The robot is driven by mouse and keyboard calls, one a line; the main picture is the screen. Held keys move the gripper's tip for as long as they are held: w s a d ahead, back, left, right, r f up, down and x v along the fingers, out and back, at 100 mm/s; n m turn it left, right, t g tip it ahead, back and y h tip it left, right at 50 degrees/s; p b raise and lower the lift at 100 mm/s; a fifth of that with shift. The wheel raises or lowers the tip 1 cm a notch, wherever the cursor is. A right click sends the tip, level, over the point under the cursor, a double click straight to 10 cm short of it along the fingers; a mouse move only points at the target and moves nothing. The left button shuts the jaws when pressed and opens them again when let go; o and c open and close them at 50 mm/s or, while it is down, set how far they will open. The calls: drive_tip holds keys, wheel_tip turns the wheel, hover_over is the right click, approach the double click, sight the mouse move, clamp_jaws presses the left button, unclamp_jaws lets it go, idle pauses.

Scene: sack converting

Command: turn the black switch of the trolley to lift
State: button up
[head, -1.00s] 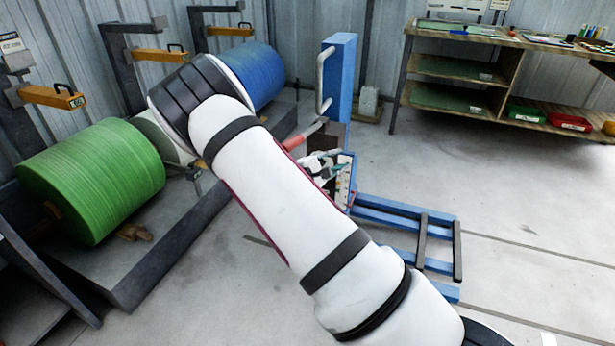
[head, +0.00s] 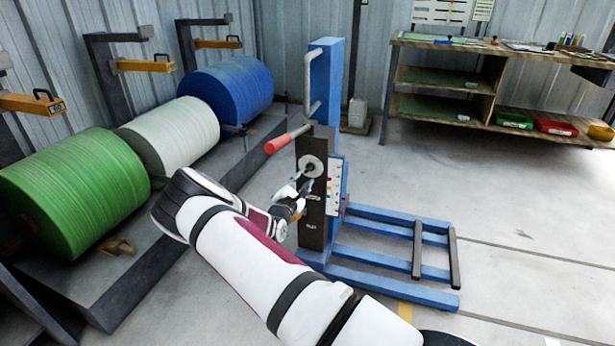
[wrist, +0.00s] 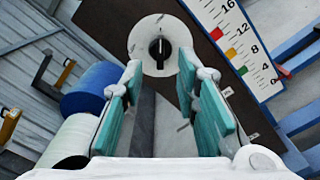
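The blue trolley (head: 327,75) stands upright in the middle of the head view, with a dark panel (head: 313,222) on its side. The black switch (wrist: 160,46) sits on a round pale plate (wrist: 149,26) on that panel, its bar near upright in the wrist view. The plate also shows in the head view (head: 312,166). My gripper (head: 307,184) is just in front of the panel, below the plate. In the wrist view my gripper (wrist: 163,92) is open, with teal finger pads apart and nothing between them. The switch appears beyond the fingertips, seemingly untouched. Any lettering around it is unreadable.
A red-ended handle (head: 277,145) sticks out left above the plate. A numbered scale (wrist: 235,45) runs beside the panel. Blue forks (head: 390,283) extend right along the floor. Green (head: 75,190), white (head: 170,135) and blue (head: 228,88) rolls stand left. Floor at right is clear.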

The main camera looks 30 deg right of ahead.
sight(310, 169)
drive_tip(key=b+x, duration=0.2)
drive_tip(key=x, duration=0.4)
drive_tip(key=shift+w+d, duration=0.15)
drive_tip(key=shift+d, duration=0.1)
clamp_jaws()
